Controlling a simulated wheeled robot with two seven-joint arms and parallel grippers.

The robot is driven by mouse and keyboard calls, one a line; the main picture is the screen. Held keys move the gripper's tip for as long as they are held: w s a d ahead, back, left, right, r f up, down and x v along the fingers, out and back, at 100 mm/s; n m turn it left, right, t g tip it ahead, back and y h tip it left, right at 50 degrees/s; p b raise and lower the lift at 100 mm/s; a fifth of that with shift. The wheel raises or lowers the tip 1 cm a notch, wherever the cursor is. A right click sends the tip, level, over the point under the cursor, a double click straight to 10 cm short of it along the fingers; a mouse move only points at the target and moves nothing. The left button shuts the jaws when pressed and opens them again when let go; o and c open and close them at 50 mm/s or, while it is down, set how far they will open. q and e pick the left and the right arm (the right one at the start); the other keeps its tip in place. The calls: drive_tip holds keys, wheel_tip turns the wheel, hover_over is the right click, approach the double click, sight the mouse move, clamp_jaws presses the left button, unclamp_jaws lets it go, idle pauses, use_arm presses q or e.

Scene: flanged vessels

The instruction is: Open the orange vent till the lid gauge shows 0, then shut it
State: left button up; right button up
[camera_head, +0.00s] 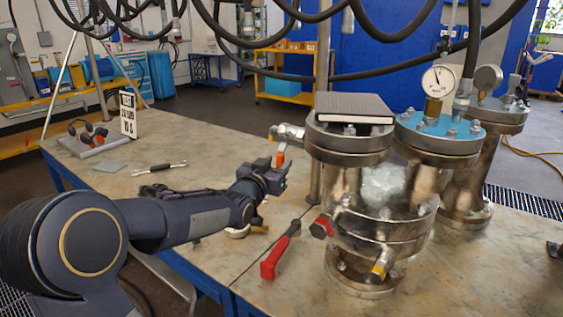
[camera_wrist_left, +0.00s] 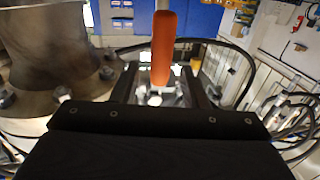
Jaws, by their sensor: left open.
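The orange vent handle (camera_head: 281,155) hangs from a metal valve on the left side of the front vessel (camera_head: 350,180), below its lid. It also shows upright in the left wrist view (camera_wrist_left: 164,48). My left gripper (camera_head: 277,177) is open, just below the handle in the head view. In the wrist view the handle's lower end appears between the open fingers (camera_wrist_left: 162,90); contact cannot be told. A round white lid gauge (camera_head: 437,80) stands above the blue lid (camera_head: 440,133). Its needle points up and slightly left; the numbers are too small to read. My right gripper is not in view.
A dark flat box (camera_head: 350,107) lies on the front lid. A red-handled tool (camera_head: 280,252) and red knob (camera_head: 322,226) are near the vessel's base. A wrench (camera_head: 160,167), headset (camera_head: 88,135) and sign (camera_head: 128,114) are at left. Black hoses hang overhead.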

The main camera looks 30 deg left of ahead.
use_arm(q)
drive_tip(key=shift+w+a, duration=0.2)
drive_tip(key=shift+w, duration=1.25)
clamp_jaws()
